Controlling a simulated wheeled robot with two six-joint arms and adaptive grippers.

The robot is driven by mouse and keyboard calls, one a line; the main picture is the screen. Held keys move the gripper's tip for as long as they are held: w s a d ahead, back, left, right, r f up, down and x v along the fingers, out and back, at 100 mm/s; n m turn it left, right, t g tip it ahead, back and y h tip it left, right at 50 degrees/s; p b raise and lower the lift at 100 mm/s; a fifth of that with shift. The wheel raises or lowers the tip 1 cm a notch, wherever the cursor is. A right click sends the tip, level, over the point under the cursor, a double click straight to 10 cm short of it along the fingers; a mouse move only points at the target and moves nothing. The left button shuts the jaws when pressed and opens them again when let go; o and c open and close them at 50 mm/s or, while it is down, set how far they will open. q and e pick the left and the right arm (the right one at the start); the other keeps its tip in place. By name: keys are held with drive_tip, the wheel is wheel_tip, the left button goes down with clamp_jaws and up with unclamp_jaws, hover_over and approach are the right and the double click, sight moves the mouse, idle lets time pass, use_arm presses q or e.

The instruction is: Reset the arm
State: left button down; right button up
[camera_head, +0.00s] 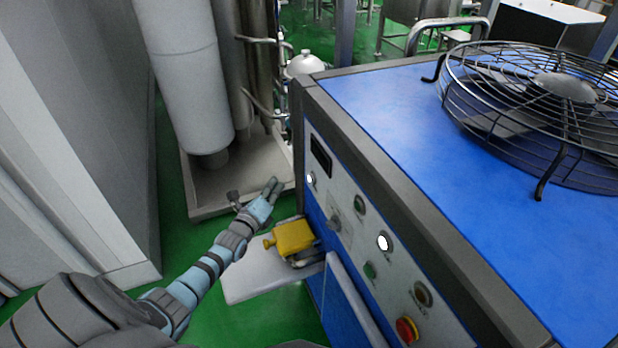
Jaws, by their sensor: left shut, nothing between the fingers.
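My left arm comes in from the lower left and reaches up and to the right. Its gripper (270,190) is shut and empty, in front of the control panel (365,235) of a blue machine (400,100). The fingertips are apart from the panel in the picture, though the exact depth gap is hard to tell. A yellow block-shaped part (293,237) with a knob sits on a light grey shelf (250,278), below and right of the gripper. My right gripper is not in view.
The panel has several round buttons, a dark display (320,156) and a red knob (407,330). A caged fan (545,100) tops the machine. Grey cylinders (185,70) stand on a metal base (215,190) behind the gripper. A grey cabinet (75,130) stands left. Green floor (175,235) lies between.

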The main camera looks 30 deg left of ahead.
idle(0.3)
use_arm(q)
drive_tip(key=s+d+f+n+g, duration=0.2)
drive_tip(key=s+f+n+g, duration=0.3)
drive_tip(key=s+f+n, duration=0.65)
drive_tip(key=s+d+f+n+g, duration=0.35)
drive_tip(key=s+f+n, duration=0.4)
drive_tip(key=f, duration=0.75)
drive_tip(key=s+d+f+n+g, duration=0.1)
drive_tip(key=s+d+f+g, duration=0.1)
drive_tip(key=s, duration=0.7)
drive_tip(key=s+d+f+n+g+h, duration=0.1)
drive_tip(key=s+d+f, duration=0.4)
drive_tip(key=s, duration=0.5)
drive_tip(key=s+d+f+n+g+h, duration=0.1)
drive_tip(key=s+d+f+n+g, duration=0.1)
drive_tip(key=s, duration=0.7)
drive_tip(key=d+f+g, duration=0.1)
drive_tip(key=d+g, duration=0.1)
drive_tip(key=shift+s+d+f+n, duration=0.25)
drive_tip(key=shift+s+d+n, duration=0.05)
drive_tip(key=shift+d, duration=0.05)
drive_tip(key=shift+w, duration=0.1)
